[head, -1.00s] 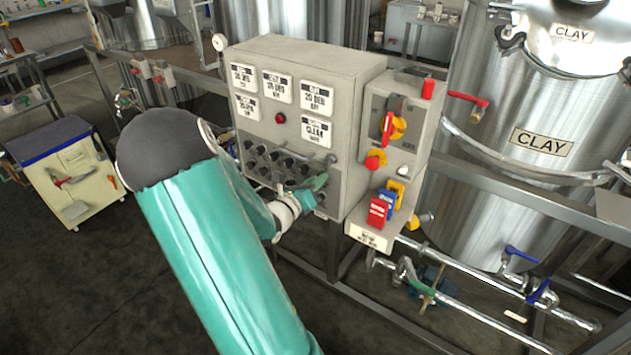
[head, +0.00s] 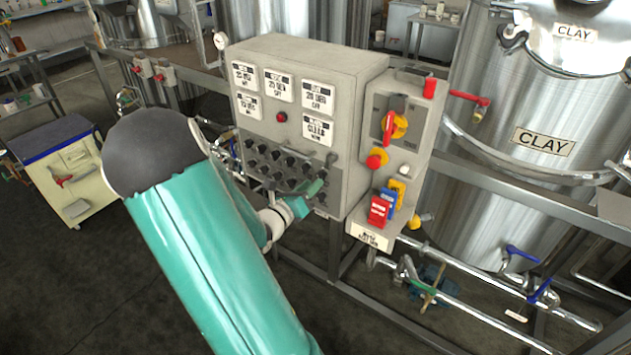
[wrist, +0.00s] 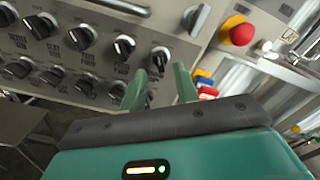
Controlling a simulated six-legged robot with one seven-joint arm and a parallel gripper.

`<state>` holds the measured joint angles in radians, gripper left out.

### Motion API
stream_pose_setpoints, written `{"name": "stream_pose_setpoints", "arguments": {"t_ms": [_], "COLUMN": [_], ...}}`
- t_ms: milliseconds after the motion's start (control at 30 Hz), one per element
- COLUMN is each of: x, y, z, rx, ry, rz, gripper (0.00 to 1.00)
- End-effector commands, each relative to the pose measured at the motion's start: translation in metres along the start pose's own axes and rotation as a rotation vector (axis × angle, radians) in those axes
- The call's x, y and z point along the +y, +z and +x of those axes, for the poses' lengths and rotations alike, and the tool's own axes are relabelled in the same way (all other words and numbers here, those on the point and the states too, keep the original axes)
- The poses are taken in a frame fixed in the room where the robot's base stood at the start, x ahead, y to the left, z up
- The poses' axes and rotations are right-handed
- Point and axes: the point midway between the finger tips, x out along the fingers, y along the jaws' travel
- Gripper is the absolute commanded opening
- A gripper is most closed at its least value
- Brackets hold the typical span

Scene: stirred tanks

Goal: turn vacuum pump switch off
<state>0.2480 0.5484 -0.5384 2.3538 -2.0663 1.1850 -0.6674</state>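A grey control box (head: 358,115) carries rows of black rotary knobs with white pointer marks on its lower front. My gripper (head: 314,192) is at the lower right of these knobs. In the wrist view my gripper's two green fingers (wrist: 161,76) are apart, with nothing seen held between them. A knob (wrist: 160,57) at the right end of the upper row shows just beyond the fingertips; I cannot tell whether they touch it. The left finger partly hides the lower row. The small labels are too blurred to tell which knob is the vacuum pump switch.
A side panel bears a red-and-yellow rotary switch (head: 393,126), a red button (head: 376,160) and red, blue and yellow tags. Steel tanks and pipes stand to the right; open floor lies at the left.

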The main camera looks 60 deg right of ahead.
Motion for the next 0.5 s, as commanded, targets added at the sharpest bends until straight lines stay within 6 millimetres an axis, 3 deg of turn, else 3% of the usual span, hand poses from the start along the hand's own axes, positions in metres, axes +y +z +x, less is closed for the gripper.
{"name": "stream_pose_setpoints", "arguments": {"t_ms": [300,500], "x": [0.001,0.0], "y": [0.001,0.0], "z": [-0.071,-0.098], "rx": [-0.002,-0.001], "ry": [0.004,0.001], "rz": [0.001,0.0], "gripper": [0.31,0.31]}}
